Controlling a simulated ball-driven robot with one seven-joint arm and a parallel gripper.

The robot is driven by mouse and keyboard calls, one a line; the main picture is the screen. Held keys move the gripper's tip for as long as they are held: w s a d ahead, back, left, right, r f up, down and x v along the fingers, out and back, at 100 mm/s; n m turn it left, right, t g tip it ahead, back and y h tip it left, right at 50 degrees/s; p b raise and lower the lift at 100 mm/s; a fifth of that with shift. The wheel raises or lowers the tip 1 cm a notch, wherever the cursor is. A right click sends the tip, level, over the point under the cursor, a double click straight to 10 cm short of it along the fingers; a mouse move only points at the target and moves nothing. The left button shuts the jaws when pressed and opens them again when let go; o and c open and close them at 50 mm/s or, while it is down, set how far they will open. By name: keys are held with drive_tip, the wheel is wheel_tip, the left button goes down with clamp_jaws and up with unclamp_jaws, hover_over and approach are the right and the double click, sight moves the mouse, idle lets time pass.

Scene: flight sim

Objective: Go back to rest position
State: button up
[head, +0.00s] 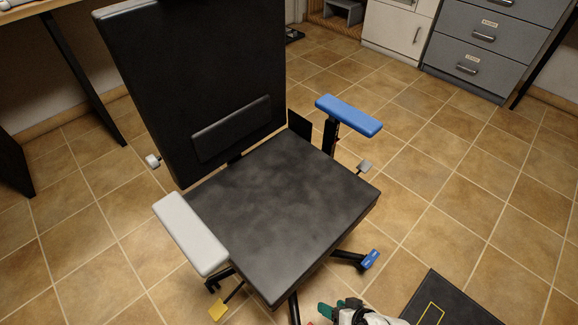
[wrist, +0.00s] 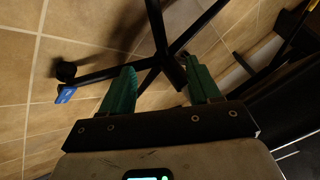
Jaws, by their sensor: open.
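My gripper (wrist: 158,90) shows in the wrist view with its two green fingers apart and nothing between them. Beyond the fingers are the dark base legs of the chair. In the head view, my gripper (head: 328,312) is at the bottom edge, only partly in the picture, low in front of the chair. The office chair (head: 290,205) has a black seat and back, a white armrest (head: 190,234) on the left and a blue armrest (head: 349,115) on the right. The gripper appears apart from the chair.
A black mat or panel with a yellow outline (head: 455,305) lies at the lower right. Grey drawers (head: 485,40) and a white cabinet (head: 398,28) stand at the back right. A table (head: 30,10) with dark legs is at the left. Tiled floor right of the chair is clear.

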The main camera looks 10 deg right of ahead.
drive_tip(key=s+d+r+n+g+h, duration=0.1)
drive_tip(key=s+d+r+g+h, duration=0.2)
drive_tip(key=s+r, duration=0.5)
drive_tip(key=s+d+r+n+g+h, duration=0.1)
drive_tip(key=s+d+r+g+h, duration=0.15)
drive_tip(key=d+r, duration=0.7)
drive_tip(key=a+r+p, duration=0.1)
drive_tip(key=r+p, duration=1)
drive_tip(key=r, duration=0.2)
drive_tip(key=s+a+r+p, duration=0.1)
drive_tip(key=a+r+p, duration=0.1)
drive_tip(key=r+p, duration=1)
drive_tip(key=shift+a+r+y, duration=0.3)
drive_tip(key=shift+r+y, duration=0.15)
drive_tip(key=shift+r, duration=0.35)
